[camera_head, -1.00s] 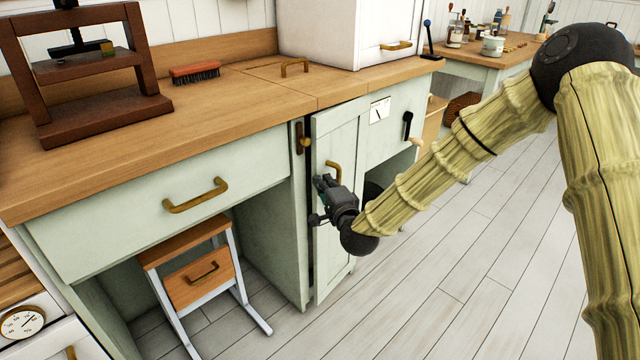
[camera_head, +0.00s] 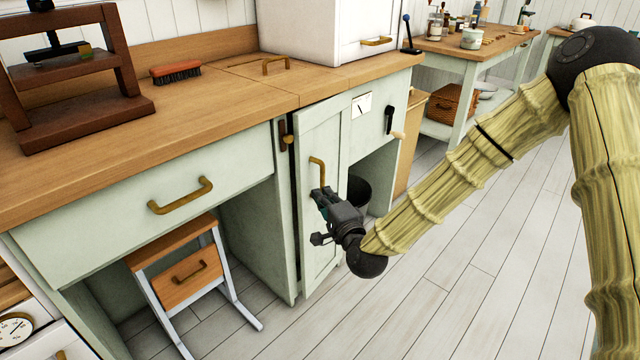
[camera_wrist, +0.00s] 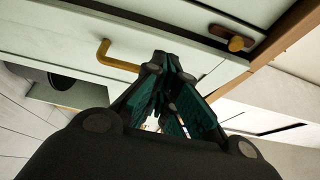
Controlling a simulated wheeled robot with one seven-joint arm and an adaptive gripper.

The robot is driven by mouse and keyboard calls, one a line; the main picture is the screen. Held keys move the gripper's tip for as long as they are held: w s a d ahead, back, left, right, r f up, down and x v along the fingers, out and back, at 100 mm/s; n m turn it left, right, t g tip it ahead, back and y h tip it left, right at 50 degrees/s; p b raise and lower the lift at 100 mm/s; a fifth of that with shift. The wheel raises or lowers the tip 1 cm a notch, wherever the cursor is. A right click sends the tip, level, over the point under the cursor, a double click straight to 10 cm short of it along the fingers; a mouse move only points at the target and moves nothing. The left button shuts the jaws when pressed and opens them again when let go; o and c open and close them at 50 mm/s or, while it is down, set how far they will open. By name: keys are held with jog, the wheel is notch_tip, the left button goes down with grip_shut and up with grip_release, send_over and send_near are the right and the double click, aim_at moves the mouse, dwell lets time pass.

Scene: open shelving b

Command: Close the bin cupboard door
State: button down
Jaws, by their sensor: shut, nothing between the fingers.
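The pale green cupboard door (camera_head: 322,240) stands ajar, with a dark gap along its left edge. It carries a brass handle (camera_head: 321,170), which also shows in the wrist view (camera_wrist: 112,60). A brown latch plate with a brass knob (camera_head: 286,137) sits on the frame left of the door. My gripper (camera_head: 320,200) is shut and empty, just below the handle and in front of the door face. In the wrist view its fingertips (camera_wrist: 166,62) point toward the door beside the handle. I cannot tell whether they touch the door.
A dark bin (camera_head: 359,190) shows in the open bay right of the door. A small stool (camera_head: 175,255) stands under the counter at left. A crank (camera_head: 390,122) and a gauge (camera_head: 361,105) are on the panel right of the door. The floor (camera_head: 440,290) at right is clear.

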aim_at(302, 153)
jog(key=s+d+r+m+t+h+p, duration=0.1)
jog(key=s+r+m+h+p, duration=0.3)
jog(key=r+p, duration=0.3)
jog(key=shift+n, duration=0.7)
jog(key=shift+w+a+f+b, duration=0.2)
jog(key=shift+w+a, duration=0.5)
jog(key=shift+w, duration=1.2)
jog(key=shift+w+a+r+b, duration=0.1)
jog(key=shift+w+a+b, duration=0.45)
jog(key=shift+w, duration=1.3)
jog(key=shift+w+a+f+b, duration=0.1)
jog(key=shift+w+a, duration=0.75)
jog(key=shift+w, duration=1.05)
jog(key=shift+a, duration=0.1)
jog(key=shift+w+a, duration=0.6)
jog(key=shift+a, duration=0.3)
